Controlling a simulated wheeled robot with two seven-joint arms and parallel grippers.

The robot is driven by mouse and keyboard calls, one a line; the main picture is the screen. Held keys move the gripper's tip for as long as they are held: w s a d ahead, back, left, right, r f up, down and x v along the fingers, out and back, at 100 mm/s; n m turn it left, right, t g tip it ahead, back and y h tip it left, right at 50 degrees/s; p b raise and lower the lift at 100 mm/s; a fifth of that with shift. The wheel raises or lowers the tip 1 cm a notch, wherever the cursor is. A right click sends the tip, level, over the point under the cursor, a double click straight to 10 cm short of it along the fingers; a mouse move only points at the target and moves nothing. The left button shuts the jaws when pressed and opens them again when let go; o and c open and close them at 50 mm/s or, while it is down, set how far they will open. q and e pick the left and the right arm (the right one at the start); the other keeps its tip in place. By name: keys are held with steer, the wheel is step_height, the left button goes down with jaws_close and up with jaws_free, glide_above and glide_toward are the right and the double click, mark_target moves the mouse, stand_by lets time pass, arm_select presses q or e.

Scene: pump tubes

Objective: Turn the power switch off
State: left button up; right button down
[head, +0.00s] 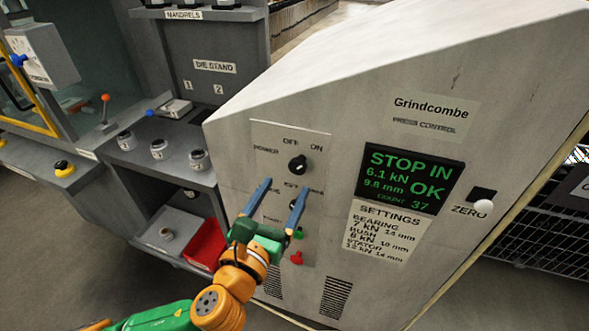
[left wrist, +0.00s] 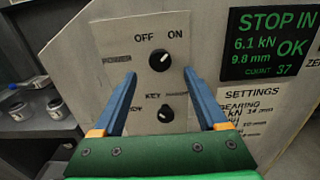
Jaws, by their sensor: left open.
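The power switch (head: 297,164) is a black rotary knob on the pale sloped press control cabinet, under the OFF and ON labels. In the left wrist view the power switch (left wrist: 159,61) shows a white mark pointing up and right, toward ON. My left gripper (head: 284,187) is open and empty, with its two blue fingers reaching toward the panel just below the knob in the head view. In the left wrist view the fingertips (left wrist: 159,73) lie on either side of the knob, and no contact with it shows. My right gripper is not in view.
A second black knob (left wrist: 165,114) sits below the power switch. A green button (head: 299,233) and a red one (head: 296,258) are lower on the panel. A display (head: 412,182) reads STOP IN, 6.1 kN, OK. A white ZERO knob (head: 484,206) is at right.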

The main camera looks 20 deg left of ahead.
mark_target(296, 170)
arm_select(q)
steer(key=w, duration=0.6)
steer(key=shift+w+d+f, duration=0.15)
steer(key=shift+w, duration=0.2)
steer(key=shift+s, duration=0.1)
jaws_close()
